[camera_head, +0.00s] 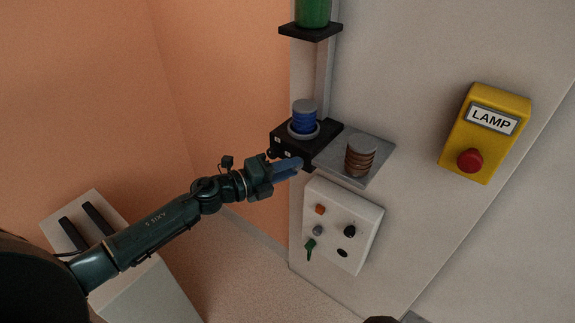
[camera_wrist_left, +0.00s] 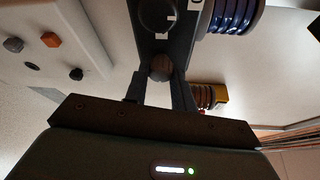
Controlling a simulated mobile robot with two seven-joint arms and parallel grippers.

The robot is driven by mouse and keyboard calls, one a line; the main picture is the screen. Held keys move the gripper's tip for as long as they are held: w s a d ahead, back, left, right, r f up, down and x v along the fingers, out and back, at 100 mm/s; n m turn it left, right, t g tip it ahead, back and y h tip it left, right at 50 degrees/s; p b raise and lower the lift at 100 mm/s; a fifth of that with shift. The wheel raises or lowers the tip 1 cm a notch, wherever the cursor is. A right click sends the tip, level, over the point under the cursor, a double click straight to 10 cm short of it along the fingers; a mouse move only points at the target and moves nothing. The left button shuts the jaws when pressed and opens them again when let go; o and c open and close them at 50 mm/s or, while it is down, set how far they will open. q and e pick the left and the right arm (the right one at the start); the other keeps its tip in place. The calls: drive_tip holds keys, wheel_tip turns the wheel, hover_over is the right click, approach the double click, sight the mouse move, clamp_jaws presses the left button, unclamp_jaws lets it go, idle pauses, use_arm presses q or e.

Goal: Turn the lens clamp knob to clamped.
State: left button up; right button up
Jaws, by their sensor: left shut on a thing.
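In the left wrist view a round brownish knob (camera_wrist_left: 160,68) sits between the two fingertips of my left gripper (camera_wrist_left: 161,80), which is shut on it. This knob is on the front of a black block (camera_head: 318,134); no label naming it can be read. A black dial (camera_wrist_left: 157,14) with a white mark is on the same block, beyond the held knob. In the head view my left gripper (camera_head: 298,163) reaches the block's lower front edge and its fingers hide the knob. A blue ribbed lens (camera_head: 304,119) with a grey top stands on the block.
A grey shelf (camera_head: 377,148) with a copper ribbed cylinder (camera_head: 360,157) is right of the block. Below is a white panel (camera_head: 365,225) with several knobs. A yellow LAMP box (camera_head: 485,130) with a red button is on the wall. A black bracket (camera_head: 310,31) holds a green cylinder above.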

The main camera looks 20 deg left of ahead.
idle(0.3)
use_arm(q)
drive_tip(key=o, duration=1)
drive_tip(key=shift+b+v, duration=1.55)
drive_tip(key=shift+v, duration=5.05)
drive_tip(key=shift+f, duration=0.1)
drive_tip(key=s+d+f+n+y, duration=0.2)
drive_tip(key=s+f+n, duration=0.3)
drive_tip(key=n, duration=0.3)
drive_tip(key=s+d+f+n+g+y, duration=0.1)
drive_tip(key=s+d+f+n+y, duration=0.2)
drive_tip(key=s+d+f+n, duration=0.2)
drive_tip(key=s+d+f+n+g+y, duration=0.1)
drive_tip(key=s+d+f+n+y, duration=0.2)
drive_tip(key=f+n, duration=0.5)
drive_tip(key=shift+s+d+f+n+p, duration=0.15)
drive_tip(key=shift+s+n, duration=0.25)
drive_tip(key=shift+n, duration=0.4)
drive_tip(key=shift+s+d+r+n+p, duration=0.1)
drive_tip(key=shift+s+d+n, duration=0.3)
drive_tip(key=shift+n, duration=0.4)
drive_tip(key=shift+s+d+f+n+p, duration=0.15)
drive_tip(key=shift+s+n, duration=0.3)
drive_tip(key=shift+n, duration=0.35)
